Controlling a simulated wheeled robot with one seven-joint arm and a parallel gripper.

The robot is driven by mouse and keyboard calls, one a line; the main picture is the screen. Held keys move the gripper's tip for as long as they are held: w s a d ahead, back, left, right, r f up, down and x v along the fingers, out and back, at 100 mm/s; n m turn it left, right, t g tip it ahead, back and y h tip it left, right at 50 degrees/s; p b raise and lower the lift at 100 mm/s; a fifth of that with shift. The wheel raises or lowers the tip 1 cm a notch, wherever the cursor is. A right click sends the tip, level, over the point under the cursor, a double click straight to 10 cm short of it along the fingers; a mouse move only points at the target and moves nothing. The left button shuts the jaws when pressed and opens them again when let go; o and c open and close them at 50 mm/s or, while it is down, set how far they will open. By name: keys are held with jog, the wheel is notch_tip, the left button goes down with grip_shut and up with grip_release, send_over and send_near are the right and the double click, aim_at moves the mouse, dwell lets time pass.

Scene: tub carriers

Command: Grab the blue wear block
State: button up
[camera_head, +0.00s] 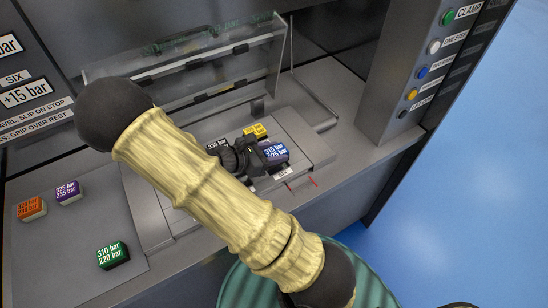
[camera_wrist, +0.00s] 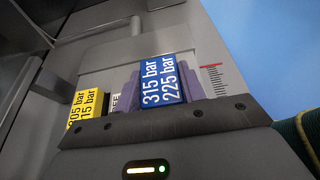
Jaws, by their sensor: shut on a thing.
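The blue wear block (camera_wrist: 164,82), with white figures 315 bar and 225 bar, stands in the middle of the wrist view. It also shows in the head view (camera_head: 275,153), at the front of a grey machine bed (camera_head: 300,140). My gripper (camera_head: 262,157) is at the block and shut on it. In the wrist view my gripper (camera_wrist: 162,104) comes up from below, and its dark front edge hides the block's foot. Purple stepped pieces flank the block. I cannot tell whether it is still seated or lifted.
A yellow block (camera_head: 257,131) stands just behind. Orange (camera_head: 32,208), purple (camera_head: 68,192) and green (camera_head: 112,255) blocks lie on the left shelf. A clear raised cover (camera_head: 190,65) stands behind the bed. A button panel (camera_head: 425,75) rises at the right.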

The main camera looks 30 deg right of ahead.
aim_at(273, 152)
notch_tip(273, 152, up, 6)
jog(key=shift+r, duration=0.25)
jog(key=shift+w, duration=0.1)
dwell(0.4)
jog(key=shift+a, duration=0.1)
